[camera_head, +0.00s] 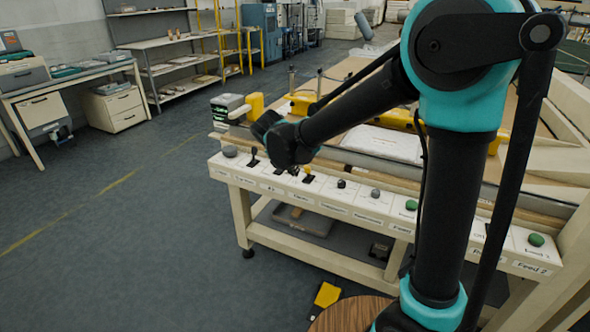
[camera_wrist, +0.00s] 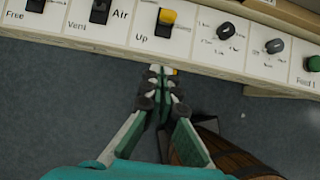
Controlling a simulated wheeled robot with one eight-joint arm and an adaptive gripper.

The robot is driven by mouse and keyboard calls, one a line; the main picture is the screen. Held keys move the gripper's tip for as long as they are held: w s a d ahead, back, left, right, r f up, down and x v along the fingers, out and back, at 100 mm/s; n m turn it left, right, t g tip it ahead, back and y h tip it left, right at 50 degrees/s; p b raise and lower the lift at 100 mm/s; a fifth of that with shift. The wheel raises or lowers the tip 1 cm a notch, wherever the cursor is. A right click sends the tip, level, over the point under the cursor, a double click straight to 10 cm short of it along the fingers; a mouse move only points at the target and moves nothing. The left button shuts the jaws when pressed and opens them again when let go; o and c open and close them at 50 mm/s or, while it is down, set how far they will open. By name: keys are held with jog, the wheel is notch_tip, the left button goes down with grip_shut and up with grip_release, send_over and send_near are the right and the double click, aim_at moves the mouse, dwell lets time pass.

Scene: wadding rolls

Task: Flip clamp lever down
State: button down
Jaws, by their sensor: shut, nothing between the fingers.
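A control panel (camera_wrist: 105,25) in the wrist view carries several levers and knobs. A yellow-topped lever (camera_wrist: 167,17) stands beside the label "Up"; it also shows in the head view (camera_head: 308,170). No label reading "clamp" is legible. My gripper (camera_wrist: 160,76) is shut and empty, its tips at the panel's front edge, just below the yellow lever in the picture. I cannot tell their height above the panel or whether they touch it. In the head view my forearm and wrist reach over the panel's left part and hide part of it.
Black levers labelled "Air" (camera_wrist: 100,11) and "Free" (camera_wrist: 36,4) are left of the yellow one. A black knob (camera_wrist: 225,30), grey knob (camera_wrist: 275,46) and green button (camera_wrist: 314,63) are right. A wooden drum (camera_head: 352,314) stands on the floor near my base.

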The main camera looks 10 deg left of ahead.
aim_at(306, 168)
jog(key=w+f, duration=0.1)
jog(key=w, duration=0.1)
jog(key=w+d+f, duration=0.1)
jog(key=w+f, duration=0.1)
jog(key=w+d+f, duration=0.1)
jog(key=w+f, duration=0.1)
jog(key=shift+w+d+f, duration=0.1)
jog(key=shift+w+d, duration=0.05)
jog(key=shift+w, duration=0.05)
jog(key=shift+w+d+r, duration=0.15)
jog(key=shift+w+r, duration=0.05)
jog(key=shift+w, duration=0.3)
jog(key=shift+w+d+r+g, duration=0.15)
jog(key=shift+w+r+g, duration=0.2)
jog(key=shift+g, duration=0.25)
jog(key=shift+w+d+r+g+y, duration=0.25)
jog(key=shift+w+g+y, duration=0.3)
jog(key=shift+g, duration=0.25)
jog(key=shift+w+d+r+g+y, duration=0.15)
jog(key=shift+w+g+y, duration=0.05)
jog(key=shift+w+g, duration=0.25)
jog(key=shift+w+d+r+g+y, duration=0.15)
jog(key=shift+w+g, duration=0.2)
jog(key=shift+g, duration=0.2)
jog(key=shift+w+d, duration=0.2)
jog(key=shift+w, duration=0.55)
jog(key=shift+w+d+r, duration=0.1)
jog(key=shift+w, duration=0.1)
